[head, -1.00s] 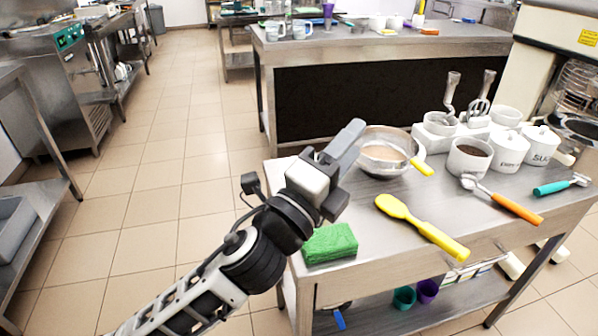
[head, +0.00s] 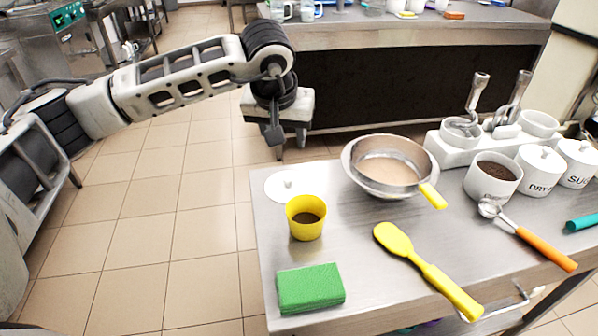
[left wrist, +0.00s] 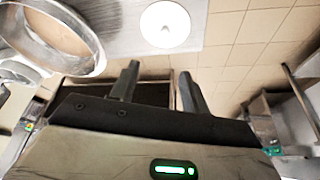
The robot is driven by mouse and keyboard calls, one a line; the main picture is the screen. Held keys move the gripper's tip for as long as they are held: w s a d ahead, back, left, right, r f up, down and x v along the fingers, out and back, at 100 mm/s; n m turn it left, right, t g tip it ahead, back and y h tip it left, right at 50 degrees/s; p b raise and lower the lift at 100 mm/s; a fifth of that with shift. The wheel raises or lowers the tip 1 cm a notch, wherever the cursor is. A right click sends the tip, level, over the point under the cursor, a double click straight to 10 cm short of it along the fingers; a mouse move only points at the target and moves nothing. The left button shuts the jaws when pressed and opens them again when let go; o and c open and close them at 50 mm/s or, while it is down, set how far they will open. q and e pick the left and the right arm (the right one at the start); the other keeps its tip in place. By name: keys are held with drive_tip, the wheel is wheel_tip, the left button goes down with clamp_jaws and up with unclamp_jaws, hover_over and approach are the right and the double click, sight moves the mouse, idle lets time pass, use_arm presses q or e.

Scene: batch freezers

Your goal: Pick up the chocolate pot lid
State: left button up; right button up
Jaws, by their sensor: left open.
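The chocolate pot lid, a flat white disc with a small knob (head: 288,184), lies on the near table's far left corner. It also shows at the top of the left wrist view (left wrist: 165,24). The open white pot (head: 493,181) with dark brown content, likely the chocolate pot, stands uncovered on the right. My left gripper (head: 289,146) is open and empty, just beyond the lid in the head view, with its fingers pointing down. In the left wrist view its fingertips (left wrist: 157,72) are apart with nothing between them. My right gripper is not in view.
A yellow cup (head: 306,218) stands just in front of the lid, and a green sponge (head: 310,288) lies nearer. A metal bowl with a sieve (head: 390,166) is right of the lid. A yellow spatula (head: 428,270) and orange-handled scoop (head: 525,235) lie on the table.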

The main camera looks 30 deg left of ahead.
use_arm(q)
wheel_tip(320, 180, down, 3)
hover_over(288, 178)
drive_tip(key=s+d, duration=0.1)
drive_tip(key=s, duration=0.1)
wheel_tip(288, 178, down, 5)
drive_tip(key=shift+f, duration=0.2)
drive_tip(key=shift+w+f+p, duration=0.1)
drive_tip(key=shift+f+p, duration=0.3)
drive_tip(key=shift+f, duration=0.05)
drive_tip(key=x, duration=0.3)
drive_tip(key=shift+a+f+p, duration=0.25)
drive_tip(key=shift+f+p, duration=0.05)
drive_tip(key=shift+f, duration=0.05)
drive_tip(key=shift+w+f, duration=0.1)
drive_tip(key=shift+f, duration=0.4)
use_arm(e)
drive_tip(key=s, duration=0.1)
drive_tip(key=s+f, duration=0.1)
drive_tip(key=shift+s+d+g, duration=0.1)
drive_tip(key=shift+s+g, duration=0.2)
use_arm(q)
clamp_jaws()
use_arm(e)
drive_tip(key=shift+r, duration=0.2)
